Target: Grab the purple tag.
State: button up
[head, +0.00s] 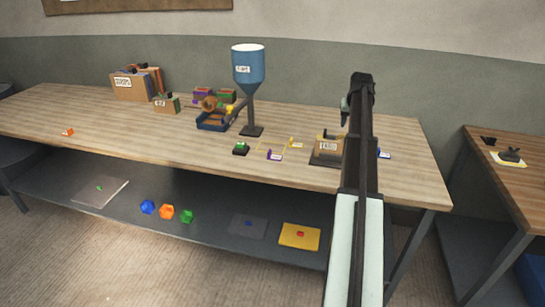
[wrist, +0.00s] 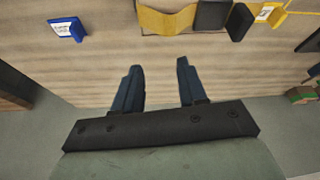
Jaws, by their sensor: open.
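A blue tag (head: 385,154) lies right. The blue hopper (head: 248,68) rises behind.

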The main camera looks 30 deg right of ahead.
jog(key=w+a+r+n+y, duration=0.1)
jog(key=w+a+n, duration=0.1)
jog(key=w+a, duration=0.7)
jog(key=w+a+r+n, duration=0.1)
jog(key=w+a, duration=0.5)
jog(key=a, duration=0.5)
jog(key=m+g, duration=0.3)
jog(key=m, duration=0.2)
send_over(269, 151)
jog(key=shift+y, duration=0.4)
notch_tip(269, 151, down, 8)
jog(key=shift+d+f, duration=0.15)
jog(key=shift+f, duration=0.1)
jog(key=shift+w+f, duration=0.1)
jog(key=shift+f, duration=2.6)
grip_shut()
